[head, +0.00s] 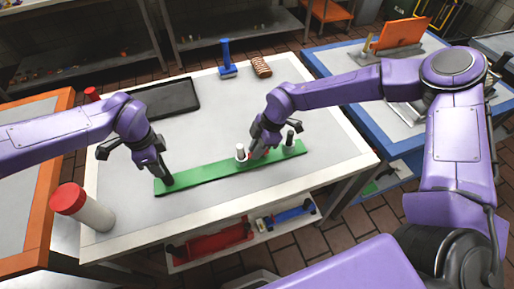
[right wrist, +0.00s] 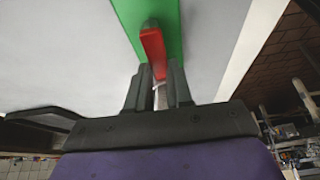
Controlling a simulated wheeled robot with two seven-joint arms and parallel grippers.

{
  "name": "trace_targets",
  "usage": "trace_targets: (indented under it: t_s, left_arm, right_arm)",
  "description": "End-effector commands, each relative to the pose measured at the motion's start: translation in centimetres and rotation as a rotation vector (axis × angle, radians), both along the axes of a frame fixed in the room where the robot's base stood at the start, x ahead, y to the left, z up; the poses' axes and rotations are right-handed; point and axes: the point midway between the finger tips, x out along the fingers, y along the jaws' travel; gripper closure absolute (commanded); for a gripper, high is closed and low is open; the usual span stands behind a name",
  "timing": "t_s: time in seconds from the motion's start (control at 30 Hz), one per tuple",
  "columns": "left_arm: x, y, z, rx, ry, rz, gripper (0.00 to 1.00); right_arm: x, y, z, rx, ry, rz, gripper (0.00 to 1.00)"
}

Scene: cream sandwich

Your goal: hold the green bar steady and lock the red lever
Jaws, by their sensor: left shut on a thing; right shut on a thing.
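The long green bar (head: 205,171) lies across the front half of the white table. My left gripper (head: 166,179) is shut on the bar's left end; its fingers hide the exact grip. The red lever (right wrist: 153,48) lies over the green bar (right wrist: 172,22) in the right wrist view, with a pale end reaching between my right fingers. My right gripper (right wrist: 158,88) is shut on the lever. In the head view my right gripper (head: 257,153) hides most of it. A white-topped post (head: 240,152) and a dark post with a light top (head: 290,140) stand on the bar.
A red-capped white cylinder (head: 85,208) stands at the table's left front. A black tray (head: 166,99), a blue brush-like tool (head: 227,62) and a brown block (head: 261,67) lie toward the back. The grey tabletop (head: 212,125) between them is clear.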

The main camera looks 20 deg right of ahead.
Motion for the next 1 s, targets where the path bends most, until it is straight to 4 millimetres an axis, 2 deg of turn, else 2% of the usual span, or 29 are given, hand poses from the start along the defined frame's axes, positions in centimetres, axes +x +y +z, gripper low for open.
trace_targets:
  t_s: [0.03, 0.07, 0.1, 0.13, 0.47, 0.57, 0.8, 1.0]
  left_arm:
    - [0.0, 0.1, -0.1, 0.002, 0.000, 0.002, 1.00]
    - [0.0, 0.1, -0.1, 0.002, 0.000, 0.002, 1.00]
    - [0.0, 0.1, -0.1, 0.002, 0.000, 0.002, 1.00]
    - [0.0, 0.1, -0.1, 0.002, 0.000, 0.002, 1.00]
    - [0.0, 0.1, -0.1, 0.002, 0.000, 0.002, 1.00]
    - [0.0, 0.1, -0.1, 0.002, 0.000, 0.001, 1.00]
    - [0.0, 0.1, -0.1, 0.002, 0.000, 0.001, 1.00]
    - [0.0, 0.1, -0.1, 0.002, 0.000, 0.001, 1.00]
  right_arm:
    - [0.0, -0.1, 0.0, 0.000, 0.000, -0.003, 1.00]
    - [0.0, -0.1, 0.0, 0.000, 0.000, -0.003, 0.73]
    - [0.0, -0.1, 0.0, 0.000, 0.000, -0.003, 0.60]
    - [0.0, -0.1, 0.0, 0.000, 0.000, -0.003, 0.53]
    - [0.1, -0.2, 0.4, 0.001, -0.001, -0.003, 0.53]
    - [0.1, -0.8, 1.9, 0.002, -0.004, -0.005, 0.53]
    - [0.0, -3.2, 7.6, 0.003, -0.006, -0.005, 0.53]
    - [-0.2, -4.5, 10.6, 0.002, -0.002, -0.004, 0.53]
